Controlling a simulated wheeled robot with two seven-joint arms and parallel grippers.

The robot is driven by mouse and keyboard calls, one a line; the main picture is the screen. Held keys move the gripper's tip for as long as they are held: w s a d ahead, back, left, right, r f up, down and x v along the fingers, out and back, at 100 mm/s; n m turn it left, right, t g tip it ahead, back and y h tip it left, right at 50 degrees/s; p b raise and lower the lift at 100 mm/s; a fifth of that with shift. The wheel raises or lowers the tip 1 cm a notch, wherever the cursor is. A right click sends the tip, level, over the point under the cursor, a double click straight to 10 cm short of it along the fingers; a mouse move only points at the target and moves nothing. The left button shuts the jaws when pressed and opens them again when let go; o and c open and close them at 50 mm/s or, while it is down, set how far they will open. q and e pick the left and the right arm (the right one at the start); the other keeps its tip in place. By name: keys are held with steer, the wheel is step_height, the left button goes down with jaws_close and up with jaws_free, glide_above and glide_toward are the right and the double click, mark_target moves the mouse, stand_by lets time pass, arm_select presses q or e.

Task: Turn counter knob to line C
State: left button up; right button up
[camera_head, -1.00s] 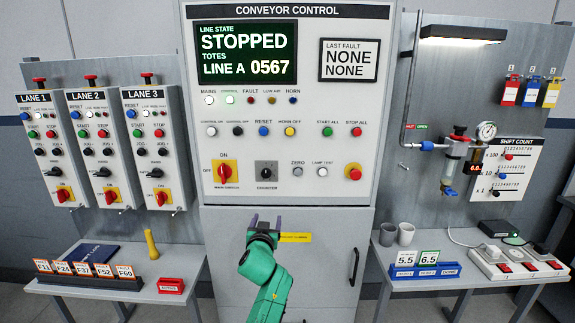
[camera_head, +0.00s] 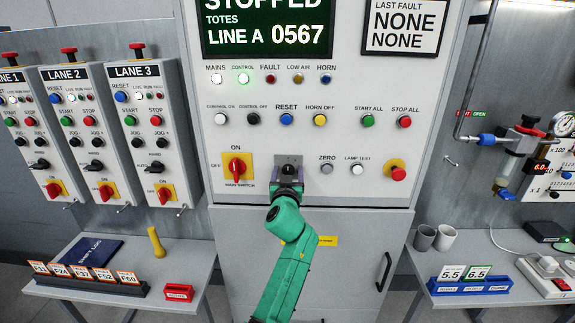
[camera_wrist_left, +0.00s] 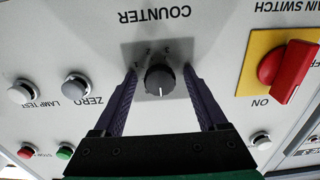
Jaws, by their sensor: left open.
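In the head view my left gripper (camera_head: 288,174) is at the panel and partly hides the knob plate (camera_head: 289,159). The display (camera_head: 267,25) reads STOPPED, LINE A, 0567. My right gripper is not in view.
The red main switch (camera_head: 237,168) is left of the knob. The zero button (camera_head: 327,168), lamp test button (camera_head: 357,169) and red stop button (camera_head: 397,172) are to the right. Lane boxes stand left; side tables flank the cabinet below.

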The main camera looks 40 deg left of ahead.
arm_select(q)
steer(key=shift+s+d+r, duration=0.1)
steer(key=shift+d, duration=0.05)
steer(key=shift+s+d+r, duration=0.1)
steer(key=shift+s, duration=0.05)
steer(key=shift+c, duration=0.9)
steer(key=shift+s, duration=0.1)
steer(key=c, duration=0.5)
jaws_close()
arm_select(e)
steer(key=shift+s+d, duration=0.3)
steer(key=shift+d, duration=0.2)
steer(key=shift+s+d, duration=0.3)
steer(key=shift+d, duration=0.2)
